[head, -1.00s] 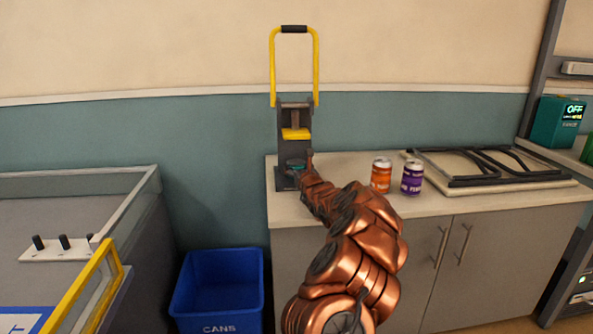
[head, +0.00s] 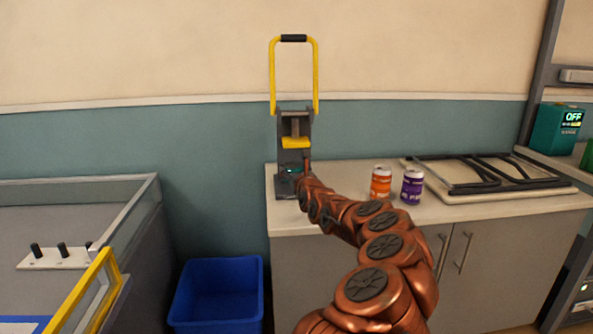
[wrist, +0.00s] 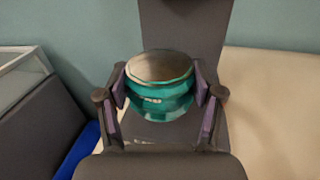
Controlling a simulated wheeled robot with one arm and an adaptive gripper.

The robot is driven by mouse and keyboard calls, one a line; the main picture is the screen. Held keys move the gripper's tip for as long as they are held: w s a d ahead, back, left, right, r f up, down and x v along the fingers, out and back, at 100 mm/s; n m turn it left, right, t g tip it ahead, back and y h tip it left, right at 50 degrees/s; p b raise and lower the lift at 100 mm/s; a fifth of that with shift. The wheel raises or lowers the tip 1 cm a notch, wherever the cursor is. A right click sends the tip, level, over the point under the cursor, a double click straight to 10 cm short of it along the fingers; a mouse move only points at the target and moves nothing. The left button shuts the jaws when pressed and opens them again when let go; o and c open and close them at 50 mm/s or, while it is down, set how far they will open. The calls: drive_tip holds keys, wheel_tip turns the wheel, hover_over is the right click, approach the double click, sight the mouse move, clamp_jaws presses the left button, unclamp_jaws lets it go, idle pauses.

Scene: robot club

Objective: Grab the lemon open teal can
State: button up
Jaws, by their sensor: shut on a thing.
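The teal can (wrist: 160,92) is squat and crumpled, with a plain metal top, in the middle of the wrist view. My gripper (wrist: 160,95) has a finger pad against each side of it and is shut on it. In the head view a bit of teal (head: 291,170) shows at the base of the can crusher (head: 294,127), mostly hidden by the dark tool end of my arm. The crusher is dark grey with a raised yellow handle. The can's label and any opening cannot be read.
An orange can (head: 381,183) and a purple can (head: 412,186) stand on the counter (head: 345,205) right of my arm. A dark framed panel (head: 490,172) lies farther right. A blue bin (head: 217,292) stands on the floor at the left.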

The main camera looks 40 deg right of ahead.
drive_tip(key=s+a+r+p, duration=0.1)
drive_tip(key=s+a+p, duration=0.2)
drive_tip(key=s+a, duration=0.3)
drive_tip(key=shift+a, duration=1.85)
